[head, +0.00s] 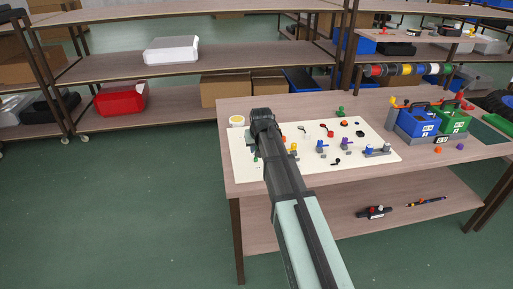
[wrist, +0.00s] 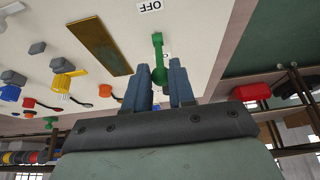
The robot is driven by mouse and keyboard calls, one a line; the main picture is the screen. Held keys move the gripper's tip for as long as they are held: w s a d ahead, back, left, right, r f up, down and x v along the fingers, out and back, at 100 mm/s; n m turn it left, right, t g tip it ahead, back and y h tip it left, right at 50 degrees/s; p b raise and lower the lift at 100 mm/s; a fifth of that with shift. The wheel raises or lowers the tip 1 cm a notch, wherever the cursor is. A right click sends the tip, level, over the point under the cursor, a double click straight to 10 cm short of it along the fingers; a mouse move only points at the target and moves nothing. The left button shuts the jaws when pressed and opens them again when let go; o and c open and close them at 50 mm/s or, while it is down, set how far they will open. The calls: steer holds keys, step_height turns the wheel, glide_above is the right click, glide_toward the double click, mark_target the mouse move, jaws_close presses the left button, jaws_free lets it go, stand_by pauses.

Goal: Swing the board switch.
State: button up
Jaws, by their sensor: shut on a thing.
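The cream board (head: 240,170) lies on the wooden table, with several small coloured parts on it. In the wrist view the green switch lever (wrist: 158,45) is on the board (wrist: 205,30), near a white label (wrist: 150,6) reading OFF, seen upside down. My gripper (wrist: 164,72) is shut on the green lever, whose rounded lower part is between the two blue-grey fingers. In the head view my gripper (head: 262,116) is over the board's left part and my arm hides the switch.
A brass-coloured plate (wrist: 100,46) lies beside the lever. Blue (head: 418,122) and green (head: 452,118) bins stand on the table's right side. Shelves with boxes stand behind.

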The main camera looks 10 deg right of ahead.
steer(key=shift+s+f, duration=0.2)
steer(key=shift+s, duration=0.9)
steer(key=shift+s+f, duration=0.2)
steer(key=shift+s, duration=0.2)
steer(key=o, duration=0.9)
steer(key=shift+r, duration=0.1)
